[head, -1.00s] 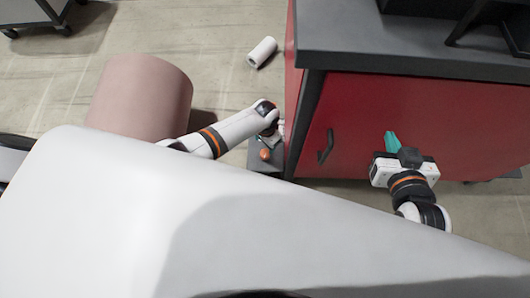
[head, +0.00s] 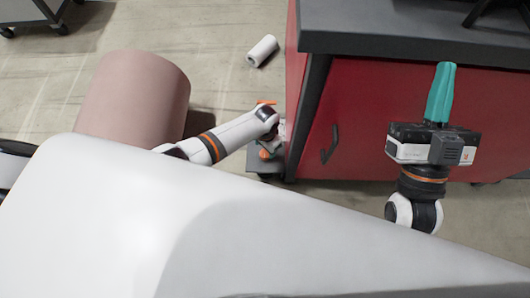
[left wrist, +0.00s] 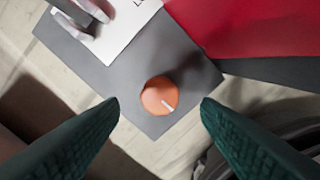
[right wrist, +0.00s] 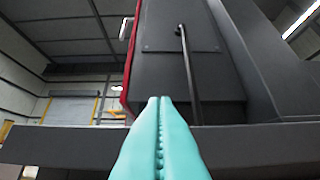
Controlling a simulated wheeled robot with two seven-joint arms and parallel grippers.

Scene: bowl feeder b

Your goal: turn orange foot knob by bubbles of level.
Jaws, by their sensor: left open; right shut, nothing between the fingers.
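The orange foot knob (left wrist: 160,96), with a white mark on its face, sits on a grey plate (left wrist: 100,75) in the left wrist view. It also shows small beside the red cabinet in the head view (head: 265,154). My left gripper (left wrist: 161,103) is open; its two dark green fingers lie on either side of the knob in that view, apart from it. In the head view its fingers are hidden. My right gripper (head: 445,66) is shut and empty, raised in front of the cabinet; its teal fingers meet in the right wrist view (right wrist: 160,99). I cannot make out the level's bubbles.
A white label plate (left wrist: 118,38) lies on the grey plate. The red cabinet (head: 390,110) with a dark top (head: 400,42) stands close to both arms. A pink cylinder (head: 135,95) and a white roll (head: 262,51) are on the floor at left.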

